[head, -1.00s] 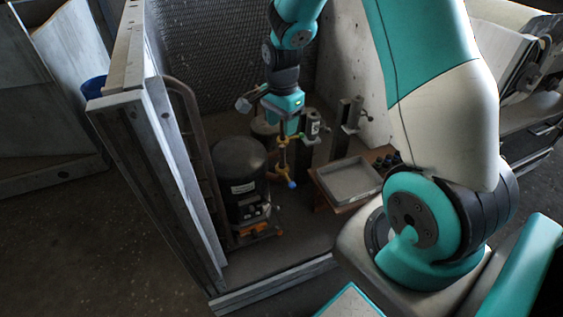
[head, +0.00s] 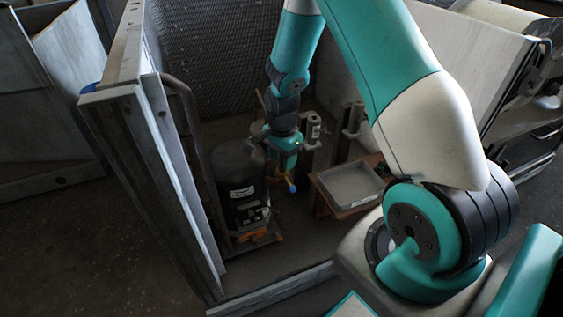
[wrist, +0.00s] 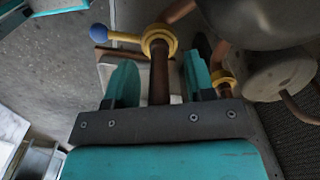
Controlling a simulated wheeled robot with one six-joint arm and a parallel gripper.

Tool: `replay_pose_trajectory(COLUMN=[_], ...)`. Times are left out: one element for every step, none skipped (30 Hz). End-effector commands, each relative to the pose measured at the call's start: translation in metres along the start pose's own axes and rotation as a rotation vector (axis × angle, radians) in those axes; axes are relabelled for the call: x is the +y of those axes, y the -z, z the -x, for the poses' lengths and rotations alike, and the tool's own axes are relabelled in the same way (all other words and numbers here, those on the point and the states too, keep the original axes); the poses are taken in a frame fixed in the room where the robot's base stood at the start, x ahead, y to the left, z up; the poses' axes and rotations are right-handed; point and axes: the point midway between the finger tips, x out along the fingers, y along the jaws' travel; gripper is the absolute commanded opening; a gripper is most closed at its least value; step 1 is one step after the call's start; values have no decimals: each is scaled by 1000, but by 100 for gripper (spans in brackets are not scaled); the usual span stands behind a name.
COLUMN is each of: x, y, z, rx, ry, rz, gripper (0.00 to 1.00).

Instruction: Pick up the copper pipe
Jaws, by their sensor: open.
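The copper pipe (wrist: 160,78) is a brown tube with a yellow collar (wrist: 159,41) around it and a yellow lever ending in a blue ball (wrist: 98,30). In the wrist view the pipe runs between the two teal fingers of my gripper (wrist: 158,80), with a visible gap to each finger. The gripper is open. In the head view my gripper (head: 284,153) is low beside the black tank and hides most of the pipe. The blue knob (head: 291,188) and some yellow show just below it.
The black tank (head: 237,180) stands close on the left, and a curved part of a dark body (wrist: 270,18) is near the right finger. A grey tray (head: 350,185) sits on a brown stand at right. A metal-edged panel (head: 160,170) bounds the left side.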

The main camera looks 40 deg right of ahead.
Motion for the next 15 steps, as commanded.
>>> replay_pose_trajectory(x=[0,0,0,0,0,0,0,0,0,0,0,0,0,0,0], y=[0,0,0,0,0,0,0,0,0,0,0,0,0,0,0], z=[0,0,0,0,0,0,0,0,0,0,1,1,1,1,1], rx=[0,0,0,0,0,0,0,0,0,0,0,0,0,0,0], ry=[0,0,0,0,0,0,0,0,0,0,0,0,0,0,0], rz=[0,0,0,0,0,0,0,0,0,0,0,0,0,0,0], gripper=[49,49,40,33,26,17,10,3,0,0,0,0,0,0,0])
